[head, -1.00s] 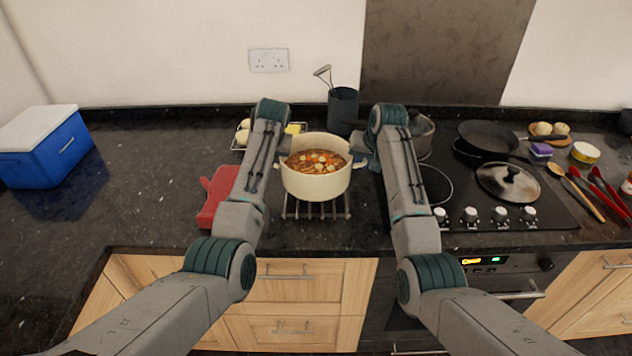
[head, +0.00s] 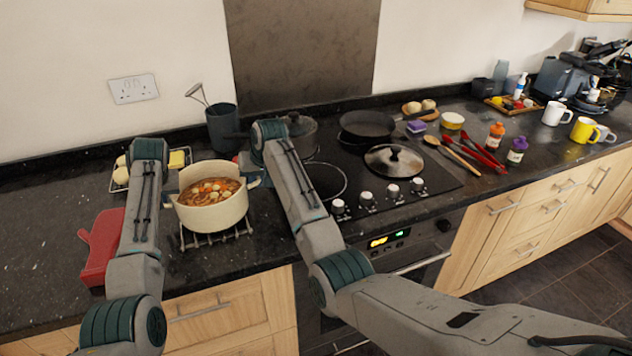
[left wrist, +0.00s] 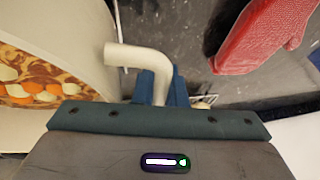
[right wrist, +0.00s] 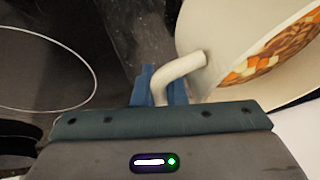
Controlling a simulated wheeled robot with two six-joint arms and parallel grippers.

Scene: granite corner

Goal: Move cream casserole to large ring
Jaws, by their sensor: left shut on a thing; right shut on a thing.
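The cream casserole (head: 212,212), full of stew with orange and pale chunks, is upright over a wire trivet (head: 218,238) in the head view. I cannot tell whether it touches the trivet. My left gripper (left wrist: 155,88) is shut on its left handle (left wrist: 135,56). My right gripper (head: 252,178) is shut on its right handle, which shows in the right wrist view (right wrist: 182,72). A large ring (head: 326,181) is marked on the black hob to the right of the casserole, partly hidden by my right arm. The ring also shows in the right wrist view (right wrist: 45,70).
A lidded grey pot (head: 300,132), a black pan (head: 367,124) and a glass lid (head: 394,160) are on the hob. A red mitt (head: 102,248) lies left of the casserole. A utensil pot (head: 222,128) stands behind it.

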